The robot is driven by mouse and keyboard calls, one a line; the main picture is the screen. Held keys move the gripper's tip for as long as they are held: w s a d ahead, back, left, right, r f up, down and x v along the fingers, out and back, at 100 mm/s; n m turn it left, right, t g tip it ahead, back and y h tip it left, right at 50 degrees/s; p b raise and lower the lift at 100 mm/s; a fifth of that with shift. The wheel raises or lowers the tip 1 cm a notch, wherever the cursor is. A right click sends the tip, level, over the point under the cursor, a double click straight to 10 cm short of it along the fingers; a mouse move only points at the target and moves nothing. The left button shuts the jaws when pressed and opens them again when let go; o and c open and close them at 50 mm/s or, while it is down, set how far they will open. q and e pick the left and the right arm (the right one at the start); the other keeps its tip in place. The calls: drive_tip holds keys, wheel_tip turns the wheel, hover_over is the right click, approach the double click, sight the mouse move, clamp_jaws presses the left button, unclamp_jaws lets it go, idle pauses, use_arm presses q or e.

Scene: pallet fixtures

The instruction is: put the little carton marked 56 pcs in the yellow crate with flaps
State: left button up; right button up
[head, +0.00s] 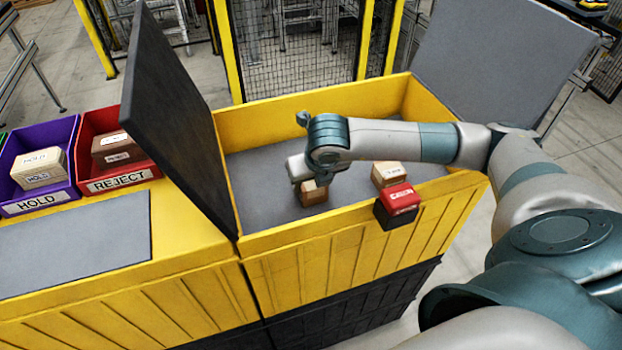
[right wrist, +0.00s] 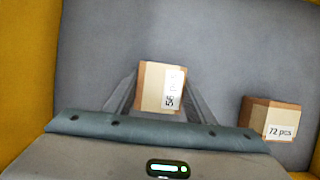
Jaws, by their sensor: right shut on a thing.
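The little carton marked 56 pcs (right wrist: 150,88) is brown with pale tape and a white label turned sideways. It also shows in the head view (head: 313,195), low inside the yellow crate with flaps (head: 345,237). My right gripper (right wrist: 158,92) reaches down into the crate and is shut on this carton, one finger on each side. I cannot tell whether the carton touches the grey crate floor. In the head view my right gripper (head: 309,183) partly hides the carton's top. My left gripper is not in view.
A carton marked 72 pcs (right wrist: 270,119) stands in the crate to the right. A red and black box (head: 398,204) sits at the front wall. Grey flaps (head: 170,115) stand up at left and right. Purple HOLD (head: 40,203) and red REJECT (head: 122,181) bins hold cartons.

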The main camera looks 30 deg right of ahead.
drive_tip(key=shift+f, duration=0.1)
drive_tip(key=o, duration=1.1)
drive_tip(key=shift+o, duration=0.2)
drive_tip(key=b+v, duration=0.3)
drive_tip(key=v, duration=0.9)
drive_tip(key=shift+a, duration=0.1)
